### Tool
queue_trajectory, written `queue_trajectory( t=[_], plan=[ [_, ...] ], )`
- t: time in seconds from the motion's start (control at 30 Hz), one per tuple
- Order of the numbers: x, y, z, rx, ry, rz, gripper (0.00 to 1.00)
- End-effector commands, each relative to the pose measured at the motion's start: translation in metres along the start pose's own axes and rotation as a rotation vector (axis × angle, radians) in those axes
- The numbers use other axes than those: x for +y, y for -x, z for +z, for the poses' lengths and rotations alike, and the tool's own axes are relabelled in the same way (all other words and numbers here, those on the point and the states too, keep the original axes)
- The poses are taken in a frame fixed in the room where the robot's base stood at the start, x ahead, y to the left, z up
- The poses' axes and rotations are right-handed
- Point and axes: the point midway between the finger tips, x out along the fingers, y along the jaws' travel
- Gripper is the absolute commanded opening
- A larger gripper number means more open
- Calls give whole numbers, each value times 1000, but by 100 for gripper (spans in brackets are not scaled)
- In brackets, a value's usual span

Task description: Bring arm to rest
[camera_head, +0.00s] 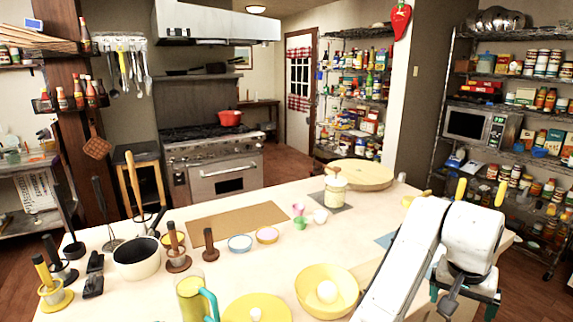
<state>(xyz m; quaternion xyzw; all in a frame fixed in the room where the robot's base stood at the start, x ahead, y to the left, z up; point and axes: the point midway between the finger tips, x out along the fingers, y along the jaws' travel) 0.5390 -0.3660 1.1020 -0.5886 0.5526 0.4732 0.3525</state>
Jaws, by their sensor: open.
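My white arm (403,258) rises from the bottom edge at the right of the head view and bends over at its top. Its end hangs down over the right end of the table. My gripper (466,300) is at the lower right, dark with teal edges, and open. I see no object held in it. The picture's bottom edge and the arm hide part of the gripper and the table under it.
The pale table (135,292) holds a yellow bowl (311,294) with a white round thing, a yellow plate (272,309), a jug (190,299) and a white pot (136,262). Shelves (540,220) stand behind my arm. The table's middle has free room.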

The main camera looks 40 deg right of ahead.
Motion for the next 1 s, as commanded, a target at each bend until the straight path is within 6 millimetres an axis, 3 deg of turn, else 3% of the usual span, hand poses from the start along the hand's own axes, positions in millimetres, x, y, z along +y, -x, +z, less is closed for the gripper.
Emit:
queue_trajectory(
  t=[0.27, 0.47, 0.57, 0.7, 0.9, 1.0],
  plan=[
    [-32, -16, 4, 211, 322, 20, 94],
    [-68, -40, 46, 271, 605, -27, 94],
    [-82, -58, 82, 262, 753, -66, 94],
    [-93, -85, 149, 204, 954, -136, 94],
    [-81, -116, 258, 49, 1191, -254, 94],
    [-70, -124, 301, -26, 1261, -302, 94]
  ],
)
